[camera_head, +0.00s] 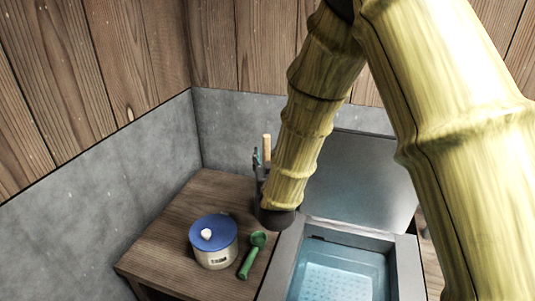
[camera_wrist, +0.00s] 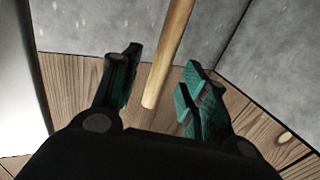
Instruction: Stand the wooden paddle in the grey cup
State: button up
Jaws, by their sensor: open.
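The wooden paddle shows as a pale round handle (camera_wrist: 170,50) between my gripper's fingers in the wrist view, with clear gaps to both. Its lower end stops over the wooden table, and I cannot tell whether it touches it. In the head view its pale upper part (camera_head: 267,148) stands upright beside my arm near the back corner. My gripper (camera_wrist: 162,60) is open around the handle; in the head view it is mostly hidden by my arm, with a teal finger (camera_head: 256,158) showing. I cannot make out the grey cup in either view.
A pot with a blue lid (camera_head: 210,232) and a green scoop (camera_head: 252,256) stand and lie on the wooden table (camera_head: 165,235). To the right is an open grey box (camera_head: 340,262) with pale blue inside, its lid raised. Grey walls close the back corner.

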jog(key=s, duration=0.8)
jog(key=shift+s+d, duration=0.35)
